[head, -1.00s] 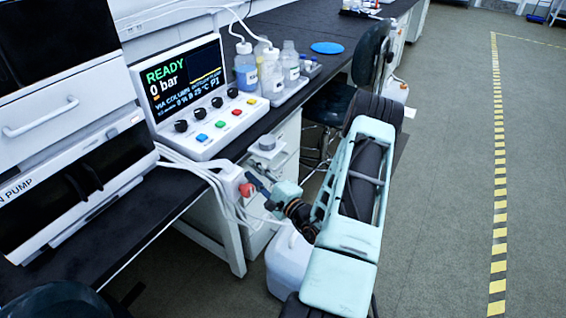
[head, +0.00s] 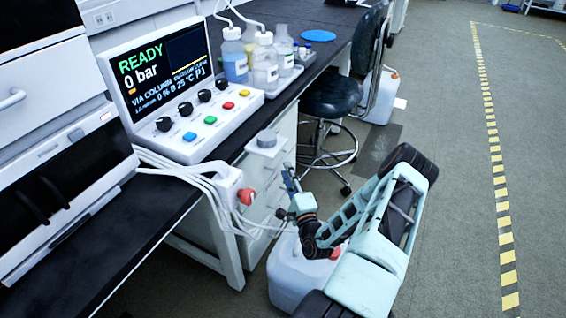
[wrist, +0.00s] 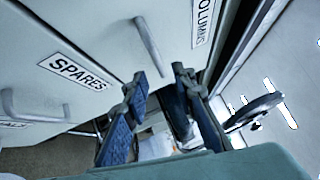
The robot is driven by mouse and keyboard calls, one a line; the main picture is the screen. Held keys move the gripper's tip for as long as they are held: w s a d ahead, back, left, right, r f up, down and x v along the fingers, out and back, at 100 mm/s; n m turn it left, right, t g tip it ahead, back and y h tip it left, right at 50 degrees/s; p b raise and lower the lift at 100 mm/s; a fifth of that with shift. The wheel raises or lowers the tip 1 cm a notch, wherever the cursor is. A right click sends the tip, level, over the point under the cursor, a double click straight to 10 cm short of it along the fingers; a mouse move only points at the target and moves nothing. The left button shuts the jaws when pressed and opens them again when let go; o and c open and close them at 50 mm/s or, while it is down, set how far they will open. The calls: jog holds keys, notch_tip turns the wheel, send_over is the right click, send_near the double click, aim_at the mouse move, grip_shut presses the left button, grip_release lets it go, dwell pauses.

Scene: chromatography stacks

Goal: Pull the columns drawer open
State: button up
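The pale drawer cabinet (head: 284,150) stands under the bench in the head view, partly hidden by cables and my arm. In the wrist view, the COLUMNS label (wrist: 203,20) is at the upper right, cut by the frame edge. A bar handle (wrist: 148,42) lies between it and the SPARES label (wrist: 76,71), seemingly on the columns drawer, which looks closed. My gripper (wrist: 160,73) is open and empty, its fingertips apart and just below that handle in the picture. I cannot tell the remaining gap in depth. In the head view my gripper (head: 288,178) is beside the cabinet front.
A white box with a red knob (head: 246,196) and loose cables sits at the bench edge. A white canister (head: 292,278) stands on the floor below my gripper. A stool (head: 330,98) is beyond. Open floor (head: 450,160) lies to the right.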

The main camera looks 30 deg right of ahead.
aim_at(282, 160)
jog(key=b+x, duration=0.1)
jog(key=x, duration=0.5)
jog(key=shift+w, duration=0.15)
jog(key=shift+c, duration=0.2)
grip_shut()
